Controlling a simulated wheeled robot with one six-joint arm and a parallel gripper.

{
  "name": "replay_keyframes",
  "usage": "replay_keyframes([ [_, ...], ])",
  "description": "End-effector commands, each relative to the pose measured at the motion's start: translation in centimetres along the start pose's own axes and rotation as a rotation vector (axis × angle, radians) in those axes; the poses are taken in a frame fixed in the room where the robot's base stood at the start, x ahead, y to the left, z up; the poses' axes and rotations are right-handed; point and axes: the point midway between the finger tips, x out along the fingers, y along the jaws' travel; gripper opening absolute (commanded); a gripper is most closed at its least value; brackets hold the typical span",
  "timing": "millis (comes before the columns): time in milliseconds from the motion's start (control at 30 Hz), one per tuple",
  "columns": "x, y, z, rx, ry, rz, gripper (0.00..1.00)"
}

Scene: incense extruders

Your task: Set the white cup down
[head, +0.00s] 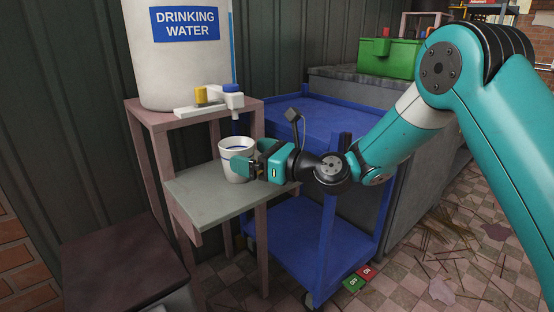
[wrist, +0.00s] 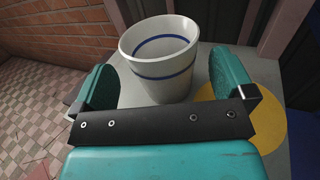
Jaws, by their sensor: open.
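The white cup (head: 226,152) with a blue band stands upright on the grey lower shelf (head: 205,205) of the water stand. It looks empty from above in the wrist view (wrist: 160,68). My gripper (head: 245,164) is at the cup from the right, low on its side. In the wrist view my gripper's (wrist: 164,78) teal fingers are open, one on each side of the cup, with a gap visible at the right finger. The near finger hides part of the cup's lower side in the head view.
A white drinking-water tank (head: 180,70) with a tap (head: 232,99) is above and behind the cup. A yellow disc (wrist: 270,122) lies on the shelf. A blue cart (head: 300,235) stands right of the shelf. A dark box (head: 120,260) is at lower left.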

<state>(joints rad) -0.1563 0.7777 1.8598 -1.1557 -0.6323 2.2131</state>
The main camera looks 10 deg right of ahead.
Motion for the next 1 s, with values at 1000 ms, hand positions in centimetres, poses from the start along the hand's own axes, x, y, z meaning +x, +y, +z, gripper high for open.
replay_keyframes([
  [1000, -13.6, 13.9, 2.6, -1.218, 0.227, 0.630, 1.00],
])
